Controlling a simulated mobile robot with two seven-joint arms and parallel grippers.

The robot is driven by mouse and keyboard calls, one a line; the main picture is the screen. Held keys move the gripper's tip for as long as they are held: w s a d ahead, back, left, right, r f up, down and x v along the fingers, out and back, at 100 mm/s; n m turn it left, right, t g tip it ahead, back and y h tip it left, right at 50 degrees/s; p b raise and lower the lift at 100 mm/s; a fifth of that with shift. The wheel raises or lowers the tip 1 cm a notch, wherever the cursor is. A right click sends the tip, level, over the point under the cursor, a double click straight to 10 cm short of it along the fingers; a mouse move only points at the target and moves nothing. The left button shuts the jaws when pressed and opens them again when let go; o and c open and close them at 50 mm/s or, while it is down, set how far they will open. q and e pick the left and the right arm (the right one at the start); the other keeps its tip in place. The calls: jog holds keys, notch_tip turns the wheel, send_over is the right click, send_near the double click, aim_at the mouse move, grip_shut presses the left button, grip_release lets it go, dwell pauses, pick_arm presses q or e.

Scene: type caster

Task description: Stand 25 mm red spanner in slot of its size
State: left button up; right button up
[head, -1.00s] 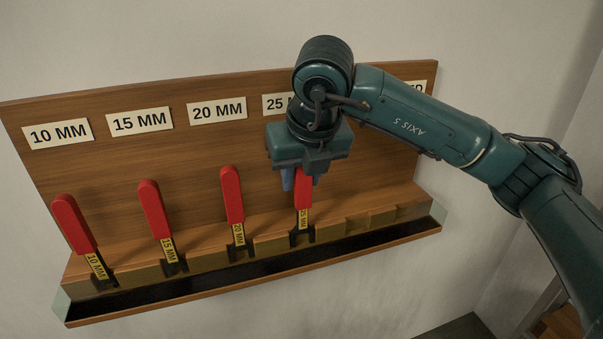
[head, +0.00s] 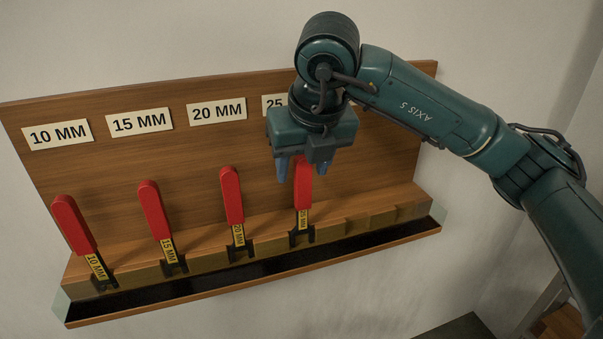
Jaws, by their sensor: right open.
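The 25 mm red spanner (head: 303,205) stands upright in the slot below the partly covered 25 label (head: 274,104). Its yellow tag reads 25 MM, and its jaw end is down in the slot. My right gripper (head: 302,172) is just above the spanner, its fingers pointing down and apart around or in front of the top of the red handle. The gripper hides the handle's upper end. My left gripper is not in view.
The 10 mm (head: 73,223), 15 mm (head: 154,208) and 20 mm (head: 231,195) red spanners stand in slots to the left. Empty slots (head: 360,221) lie to the right. A dark trough (head: 200,284) runs along the wooden rack's (head: 130,180) front.

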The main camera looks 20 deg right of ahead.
pick_arm(q)
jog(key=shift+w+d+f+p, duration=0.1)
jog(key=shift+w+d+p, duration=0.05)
jog(key=shift+p, duration=0.25)
pick_arm(e)
jog(key=v, duration=1)
jog(key=shift+r, duration=0.25)
jog(key=shift+s+a, duration=0.1)
